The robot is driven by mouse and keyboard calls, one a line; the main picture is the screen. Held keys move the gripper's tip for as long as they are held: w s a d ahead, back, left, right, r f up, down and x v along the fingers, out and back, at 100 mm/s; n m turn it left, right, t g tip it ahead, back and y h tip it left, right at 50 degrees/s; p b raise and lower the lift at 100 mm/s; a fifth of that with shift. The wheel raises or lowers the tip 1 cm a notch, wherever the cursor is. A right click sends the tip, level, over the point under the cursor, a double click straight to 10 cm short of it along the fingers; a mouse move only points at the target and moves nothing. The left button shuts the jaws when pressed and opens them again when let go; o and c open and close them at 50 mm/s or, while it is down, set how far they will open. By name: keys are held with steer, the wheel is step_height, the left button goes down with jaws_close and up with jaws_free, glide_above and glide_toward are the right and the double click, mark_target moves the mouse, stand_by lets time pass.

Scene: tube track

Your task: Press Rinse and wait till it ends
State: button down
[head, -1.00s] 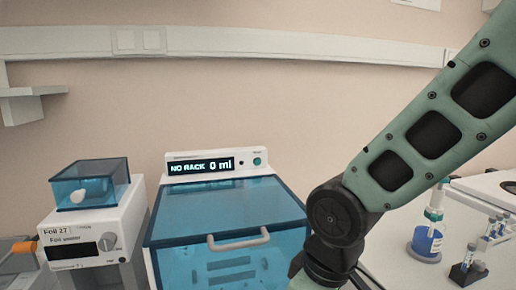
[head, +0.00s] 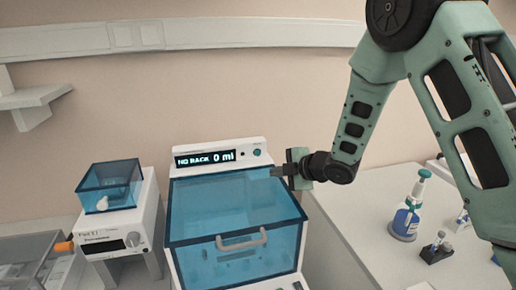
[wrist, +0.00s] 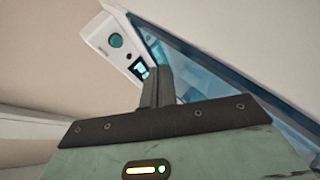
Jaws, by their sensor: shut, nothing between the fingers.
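The rinsing machine has a blue transparent lid (head: 232,205) with a pale handle (head: 241,239), and the lid is down. Its display (head: 205,158) reads "NO RACK 0 ml". Right of the display are a small dark dot and a round teal button (head: 257,153), which also shows in the wrist view (wrist: 116,41). I cannot read a Rinse label. My gripper (head: 274,172) is shut and empty, just right of and below the button, near the lid's top right edge. In the wrist view its fingers (wrist: 157,75) point toward the panel, apart from the button.
A foil sealer (head: 120,235) with a blue cover stands left of the machine. On the right bench are a blue-liquid bottle (head: 406,219) and a dark rack with vials (head: 436,252). The wall behind carries a white rail (head: 200,40).

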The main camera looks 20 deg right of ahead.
mark_target(264, 167)
steer(key=shift+w+a+f+n+y, duration=0.1)
steer(key=shift+a+n+y, duration=0.3)
steer(key=shift+n, duration=0.25)
steer(key=shift+w+a+n+y, duration=0.1)
steer(key=shift+a+n+y, duration=0.15)
steer(key=shift+n+y, duration=0.35)
steer(key=w+p, duration=0.2)
steer(key=w, duration=0.5)
steer(key=shift+w+p, duration=0.1)
steer(key=shift+p, duration=0.25)
steer(key=shift+w, duration=0.75)
steer(key=shift+w, duration=0.1)
stand_by(0.4)
steer(key=shift+w, duration=0.3)
